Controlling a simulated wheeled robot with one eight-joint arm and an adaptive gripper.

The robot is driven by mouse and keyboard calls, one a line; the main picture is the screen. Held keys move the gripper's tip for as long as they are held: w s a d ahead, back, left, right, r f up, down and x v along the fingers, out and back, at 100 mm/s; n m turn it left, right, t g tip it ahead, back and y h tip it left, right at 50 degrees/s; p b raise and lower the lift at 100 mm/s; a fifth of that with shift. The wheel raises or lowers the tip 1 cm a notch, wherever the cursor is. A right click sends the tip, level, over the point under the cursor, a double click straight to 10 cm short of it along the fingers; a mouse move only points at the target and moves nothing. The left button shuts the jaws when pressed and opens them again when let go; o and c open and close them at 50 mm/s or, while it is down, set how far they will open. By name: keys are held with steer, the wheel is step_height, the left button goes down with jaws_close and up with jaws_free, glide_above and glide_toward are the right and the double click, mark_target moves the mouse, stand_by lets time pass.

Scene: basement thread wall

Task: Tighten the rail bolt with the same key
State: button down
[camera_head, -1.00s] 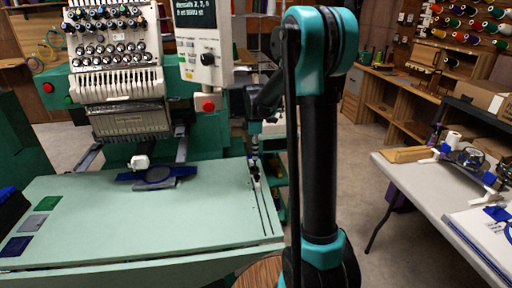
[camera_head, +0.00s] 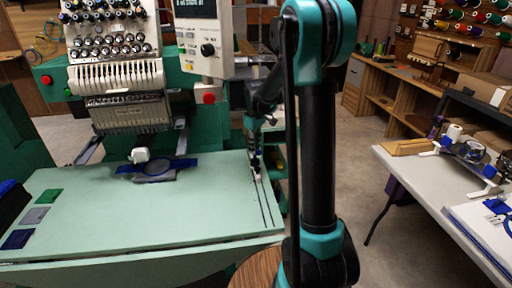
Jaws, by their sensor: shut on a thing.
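My gripper (camera_head: 254,160) is small in the head view, pointing down at the right end of the pale green table (camera_head: 110,222). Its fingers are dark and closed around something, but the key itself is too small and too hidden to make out. A small pale piece shows at the fingertips, by the upper end of two dark parallel slots or rails (camera_head: 263,205) in the table top. The rail bolt cannot be told apart at this size. I cannot tell whether the held thing touches a bolt. My arm's upright links hide part of the area to the right.
A multi-needle embroidery machine (camera_head: 118,62) with a control panel (camera_head: 203,40) stands behind the table. A blue hoop (camera_head: 157,168) lies under its head. Green, grey and navy swatches (camera_head: 38,215) lie at left. A white table (camera_head: 425,185) stands at right, with open floor between.

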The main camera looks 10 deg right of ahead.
steer(key=m, duration=1)
steer(key=shift+m, duration=0.3)
steer(key=shift+r+n, duration=0.2)
steer(key=shift+n, duration=0.7)
steer(key=shift+r, duration=2.95)
steer(key=shift+s, duration=0.1)
